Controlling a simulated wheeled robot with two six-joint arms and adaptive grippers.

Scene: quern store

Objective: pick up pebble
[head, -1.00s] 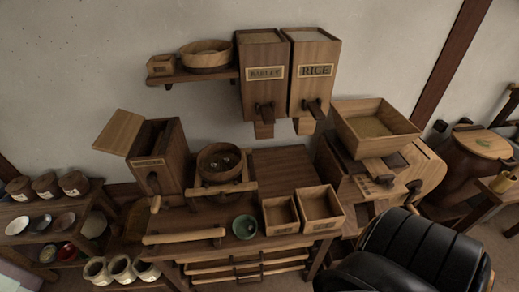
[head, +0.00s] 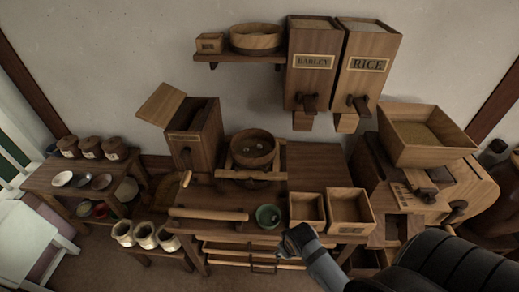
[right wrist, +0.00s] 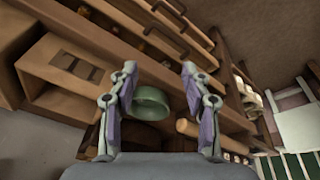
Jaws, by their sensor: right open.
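No pebble stands out clearly. A few small pale specks (head: 248,148) lie in the round wooden bowl (head: 251,165) on the bench, too small to identify. The small green bowl (head: 268,216) stands at the bench front, and I cannot tell what it holds. My right gripper (head: 291,240) is in front of the bench edge, just right of and below the green bowl in the head view. In the right wrist view, the gripper (right wrist: 158,72) is open and empty, with the green bowl (right wrist: 150,101) showing between its fingers. My left gripper is out of view.
Two open wooden boxes (head: 349,224) stand right of the green bowl. A wooden rail (head: 208,214) lies to its left. Drawers (head: 255,249) are below. Barley (head: 312,62) and rice (head: 366,65) hoppers hang above. A mill with a tray (head: 428,152) stands at right.

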